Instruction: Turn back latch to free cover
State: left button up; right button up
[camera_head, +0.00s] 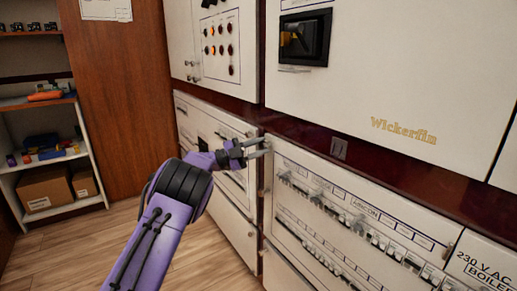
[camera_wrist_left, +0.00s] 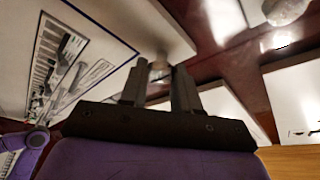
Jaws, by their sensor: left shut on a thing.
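The breaker cover (camera_head: 330,178) is a pale panel with rows of white breakers, upright on the cabinet front in the head view. My left gripper (camera_head: 266,147) is at its upper left corner. In the left wrist view, the two dark fingers (camera_wrist_left: 160,92) close around a small pale metal latch (camera_wrist_left: 160,70) at the cover's corner. The fingers largely hide this latch, so its exact angle cannot be told. The cover's edge (camera_wrist_left: 142,20) also shows in the left wrist view and lies against the dark red frame.
A dark red rail (camera_head: 345,150) runs above the cover. Another panel (camera_head: 190,118) is on the left, and a "230 V AC boiler" panel (camera_head: 485,262) is on the right. A shelf with boxes (camera_head: 45,188) stands at the far left. The wooden floor (camera_head: 85,240) is clear.

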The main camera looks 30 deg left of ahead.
pick_arm(q)
jog(key=o, duration=1.1)
jog(key=shift+c, duration=0.2)
jog(key=v, duration=1)
jog(key=shift+s+a, duration=0.2)
jog(key=shift+s, duration=0.1)
jog(key=shift+f, duration=0.1)
